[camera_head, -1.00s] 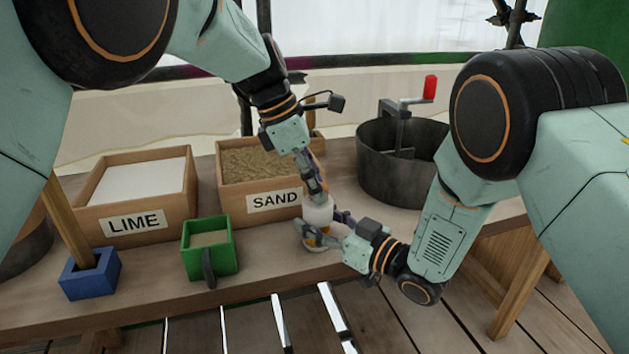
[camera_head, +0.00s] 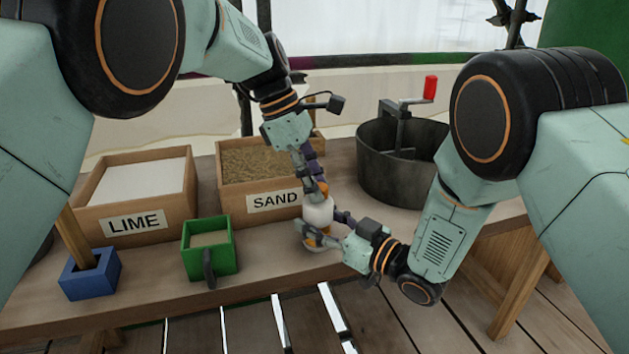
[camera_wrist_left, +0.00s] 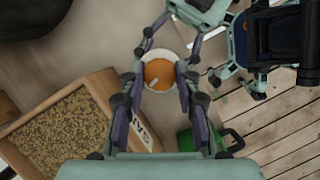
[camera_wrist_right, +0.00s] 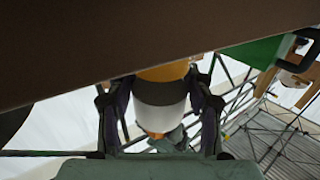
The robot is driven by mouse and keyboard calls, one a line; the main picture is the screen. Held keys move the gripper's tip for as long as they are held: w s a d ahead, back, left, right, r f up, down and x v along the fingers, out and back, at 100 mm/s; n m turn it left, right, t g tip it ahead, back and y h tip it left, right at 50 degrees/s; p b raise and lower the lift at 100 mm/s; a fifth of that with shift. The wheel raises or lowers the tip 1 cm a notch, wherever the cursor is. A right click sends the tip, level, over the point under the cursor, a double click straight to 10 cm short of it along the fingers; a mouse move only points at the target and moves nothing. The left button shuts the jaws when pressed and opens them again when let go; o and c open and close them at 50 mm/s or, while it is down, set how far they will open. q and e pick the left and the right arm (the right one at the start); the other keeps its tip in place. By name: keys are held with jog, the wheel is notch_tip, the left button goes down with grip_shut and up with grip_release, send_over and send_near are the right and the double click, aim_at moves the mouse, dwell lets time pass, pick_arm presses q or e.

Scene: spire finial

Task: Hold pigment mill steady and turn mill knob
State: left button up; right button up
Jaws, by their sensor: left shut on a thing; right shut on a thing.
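The pigment mill (camera_head: 318,213) is upright near the table's front edge, white with a yellow-orange lower part. Its orange knob (camera_head: 323,188) is on top; from above it is a round orange disc (camera_wrist_left: 160,73) in the left wrist view. My left gripper (camera_head: 317,190) points down from above, shut on the knob with a finger on either side. My right gripper (camera_head: 322,230) comes in low from the right, shut around the mill's body. In the right wrist view the mill (camera_wrist_right: 160,112) sits between its fingers. The fingers hide part of the body.
Behind the mill is the sand box (camera_head: 229,191); the lime box (camera_head: 100,213) is at left. A green box (camera_head: 222,262) and a blue block (camera_head: 88,280) stand at the front left. A dark round tub (camera_head: 375,178) with a red-handled crank is at right.

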pick_arm(q)
jog(key=shift+m+g, duration=0.6)
jog(key=shift+m, duration=1)
jog(key=o, duration=1.2)
jog(key=shift+c, duration=0.2)
jog(key=shift+w+r, duration=0.1)
jog(key=v, duration=0.7)
jog(key=shift+r, duration=0.15)
